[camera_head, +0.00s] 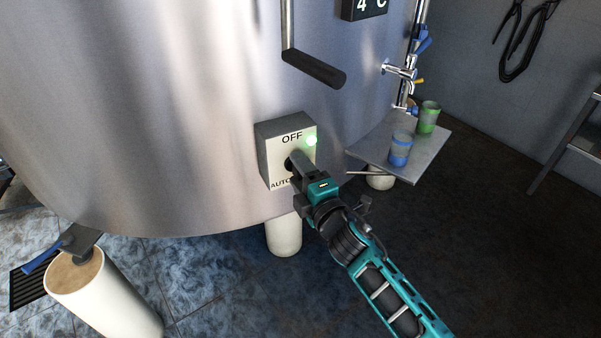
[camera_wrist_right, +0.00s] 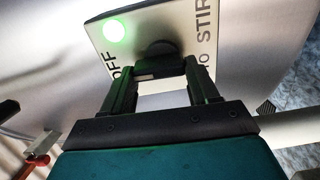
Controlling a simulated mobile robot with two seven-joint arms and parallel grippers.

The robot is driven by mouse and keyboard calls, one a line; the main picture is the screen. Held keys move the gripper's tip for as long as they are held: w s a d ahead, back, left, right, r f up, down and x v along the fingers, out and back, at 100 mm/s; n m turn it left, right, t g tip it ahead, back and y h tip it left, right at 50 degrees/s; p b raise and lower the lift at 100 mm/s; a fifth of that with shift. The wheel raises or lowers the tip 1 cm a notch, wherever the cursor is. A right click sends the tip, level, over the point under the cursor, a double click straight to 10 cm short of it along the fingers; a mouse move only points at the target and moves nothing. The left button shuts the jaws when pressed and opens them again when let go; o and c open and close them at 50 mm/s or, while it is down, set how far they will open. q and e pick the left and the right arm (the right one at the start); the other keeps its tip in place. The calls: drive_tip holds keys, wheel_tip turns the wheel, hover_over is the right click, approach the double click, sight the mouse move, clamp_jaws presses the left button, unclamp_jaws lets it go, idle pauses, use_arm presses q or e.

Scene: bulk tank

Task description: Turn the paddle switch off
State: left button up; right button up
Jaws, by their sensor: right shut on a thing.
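The paddle switch is on a grey box with a pale face (camera_head: 268,155) fixed to the side of the steel tank. "OFF" stands at the top of the face and "AUTO" at the bottom, with more text hidden. A green light (camera_head: 311,141) is lit at the upper right; it also shows in the right wrist view (camera_wrist_right: 114,31). My right gripper (camera_head: 296,164) is at the face, its fingers shut on the dark paddle (camera_wrist_right: 148,69) in front of the round hub (camera_wrist_right: 160,50). It hides much of the paddle in the head view. My left gripper is out of view.
A black-handled lever (camera_head: 314,69) hangs above the box. To the right, a small shelf (camera_head: 385,165) holds a blue cup (camera_head: 399,149) and a green cup (camera_head: 428,117) below a tap (camera_head: 398,69). A white post (camera_head: 105,300) with a wooden top stands at lower left.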

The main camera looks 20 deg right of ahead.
idle(0.3)
drive_tip(key=o, duration=1.1)
drive_tip(key=shift+c, duration=0.2)
drive_tip(key=s+d, duration=0.2)
drive_tip(key=s, duration=1)
drive_tip(key=shift+s, duration=0.35)
drive_tip(key=shift+d, duration=0.1)
drive_tip(key=s+f+m+g, duration=0.3)
drive_tip(key=s+f+m, duration=0.2)
drive_tip(key=f+m, duration=0.2)
drive_tip(key=s+f+m+g+h, duration=0.1)
drive_tip(key=s+f+m+g, duration=0.3)
drive_tip(key=f+m, duration=0.3)
drive_tip(key=s+m, duration=0.1)
drive_tip(key=m, duration=0.2)
drive_tip(key=shift+s+d+f+p, duration=0.2)
drive_tip(key=shift+s+f+p, duration=0.05)
drive_tip(key=shift+f+p, duration=0.15)
